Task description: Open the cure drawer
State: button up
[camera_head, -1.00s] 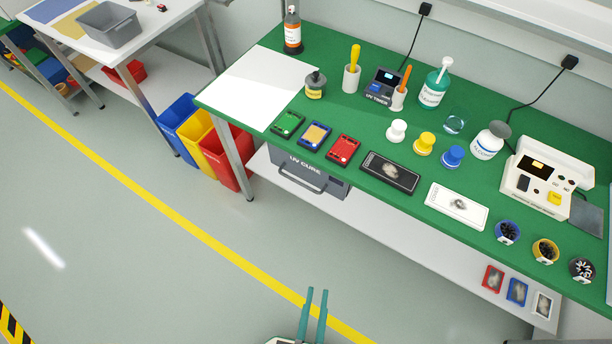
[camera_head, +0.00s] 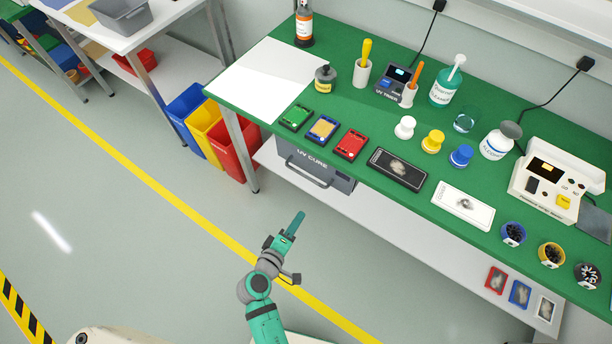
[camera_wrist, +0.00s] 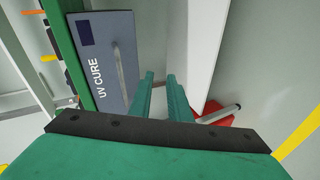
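The grey UV CURE drawer (camera_head: 314,166) hangs under the green bench top, with a bar handle (camera_head: 308,177) across its front. It looks shut. My gripper (camera_head: 294,226) is in front of the bench, below and apart from the drawer. In the wrist view the drawer front (camera_wrist: 106,62) stands at the left, turned on its side, with its handle (camera_wrist: 119,66) running along it. My gripper's two green fingers (camera_wrist: 161,84) are apart with nothing between them. They point toward the area beside the handle and do not touch it.
A white lower shelf (camera_head: 400,237) runs under the bench. Blue, yellow and red bins (camera_head: 232,152) stand left of the bench leg. The green bench top (camera_head: 340,100) carries trays, bottles and jars. The floor in front of the drawer is clear.

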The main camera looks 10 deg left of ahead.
aim_at(306, 176)
jog(key=w+a+r+t+h, duration=0.2)
jog(key=w+a+r+h, duration=0.15)
jog(key=w+r, duration=0.2)
jog(key=shift+n+y, duration=0.3)
jog(key=shift+y, duration=0.15)
jog(key=x, duration=0.9)
jog(key=shift+w, duration=0.4)
jog(key=shift+c, duration=0.7)
grip_shut()
